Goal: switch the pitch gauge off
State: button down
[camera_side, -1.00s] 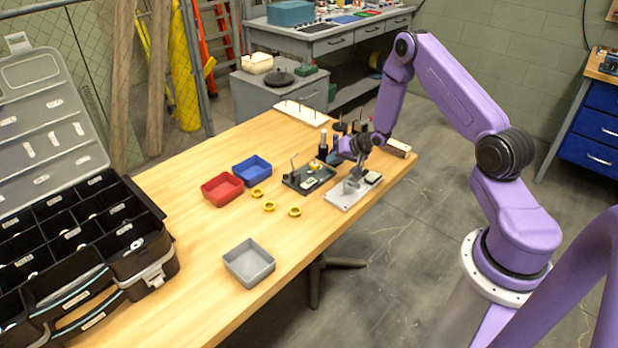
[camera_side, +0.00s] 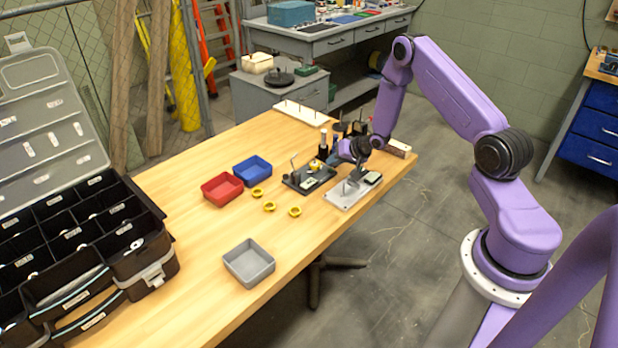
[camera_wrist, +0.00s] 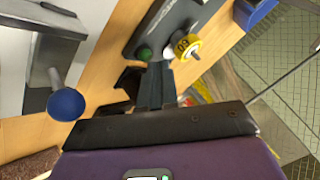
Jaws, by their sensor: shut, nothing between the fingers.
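My gripper (camera_side: 350,160) is over the right part of the table, beside two small fixtures. In the wrist view its fingers (camera_wrist: 155,75) are together and hold nothing. A dark fixture (camera_side: 300,183) bears a small display and a yellow ring. In the wrist view the dark base (camera_wrist: 165,18) shows a round green button (camera_wrist: 143,53) close to the fingertips, and the yellow ring (camera_wrist: 186,46) to its right. A pale metal fixture (camera_side: 345,200) also bears a small display (camera_side: 373,178). I cannot tell which display is the pitch gauge, nor read either one. Contact with the button is unclear.
In the wrist view a blue knob (camera_wrist: 66,104) juts out at left, and another blue part (camera_wrist: 252,12) is at top right. Several yellow rings (camera_side: 269,207), a red bin (camera_side: 222,189), a blue bin (camera_side: 252,170) and a grey bin (camera_side: 249,264) stand on the table.

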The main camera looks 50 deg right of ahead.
jog(key=shift+s+f, duration=0.1)
jog(key=shift+f, duration=0.2)
jog(key=shift+r, duration=0.75)
jog(key=shift+r, duration=0.1)
jog(key=shift+r, duration=2.9)
